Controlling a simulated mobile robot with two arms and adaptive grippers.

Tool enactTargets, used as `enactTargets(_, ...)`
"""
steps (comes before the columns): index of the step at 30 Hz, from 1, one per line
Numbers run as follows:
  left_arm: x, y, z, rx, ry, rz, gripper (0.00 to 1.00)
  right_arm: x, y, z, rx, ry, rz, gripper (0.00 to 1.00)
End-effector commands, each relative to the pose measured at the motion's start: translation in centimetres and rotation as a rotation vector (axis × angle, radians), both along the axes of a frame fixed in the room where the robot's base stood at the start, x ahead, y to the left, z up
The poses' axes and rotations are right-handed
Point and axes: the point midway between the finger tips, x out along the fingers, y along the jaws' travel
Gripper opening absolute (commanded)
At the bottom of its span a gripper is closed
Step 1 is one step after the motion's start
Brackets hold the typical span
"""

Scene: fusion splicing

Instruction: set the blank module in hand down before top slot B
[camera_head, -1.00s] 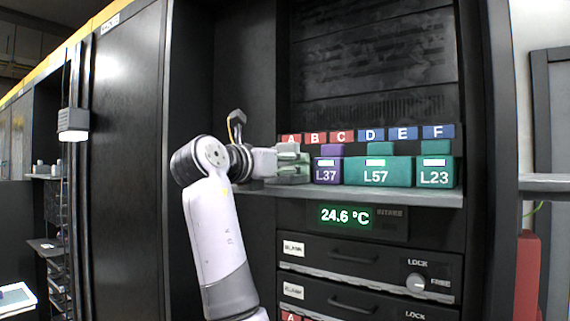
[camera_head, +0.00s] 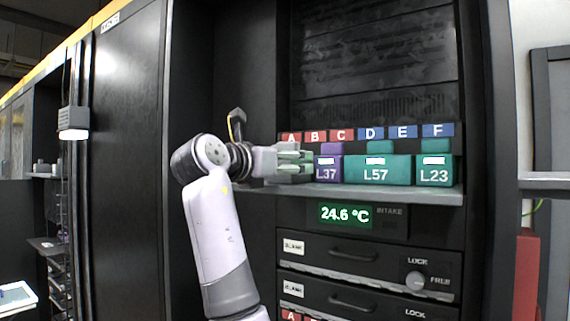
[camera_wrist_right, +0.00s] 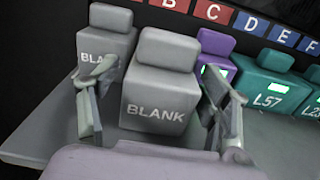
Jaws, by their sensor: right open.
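A grey blank module (camera_wrist_right: 158,100) marked BLANK stands upright on the shelf (camera_wrist_right: 135,139), just left of the purple L37 module (camera_wrist_right: 214,45). My right gripper (camera_wrist_right: 158,104) is open, with one finger on each side of this module. I cannot tell whether the fingers touch it. A second grey BLANK module (camera_wrist_right: 106,38) stands behind and to the left. The red slot label B (camera_head: 315,137) is above and behind, on the label strip. In the head view my right gripper (camera_head: 300,163) hides the blank modules. My left gripper is not in view.
The teal L57 module (camera_head: 377,172) and teal L23 module (camera_head: 435,172) stand right of L37 on the same shelf. Bare shelf lies in front of the modules, down to its front edge. Below are a temperature display (camera_head: 345,215) and drawers (camera_head: 350,251).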

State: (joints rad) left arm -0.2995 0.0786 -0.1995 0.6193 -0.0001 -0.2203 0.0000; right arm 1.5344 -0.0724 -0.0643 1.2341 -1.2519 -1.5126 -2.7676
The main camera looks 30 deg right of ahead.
Motion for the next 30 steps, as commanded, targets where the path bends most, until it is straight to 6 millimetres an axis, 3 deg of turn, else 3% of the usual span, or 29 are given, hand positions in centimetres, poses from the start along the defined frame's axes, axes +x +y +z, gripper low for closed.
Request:
enactTargets(18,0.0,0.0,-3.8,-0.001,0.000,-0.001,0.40,-4.1,10.1,0.0,-0.001,0.000,0.002,0.71)
enactTargets(30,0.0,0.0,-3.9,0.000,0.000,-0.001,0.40,-4.6,11.1,0.2,0.000,0.000,0.000,0.71)
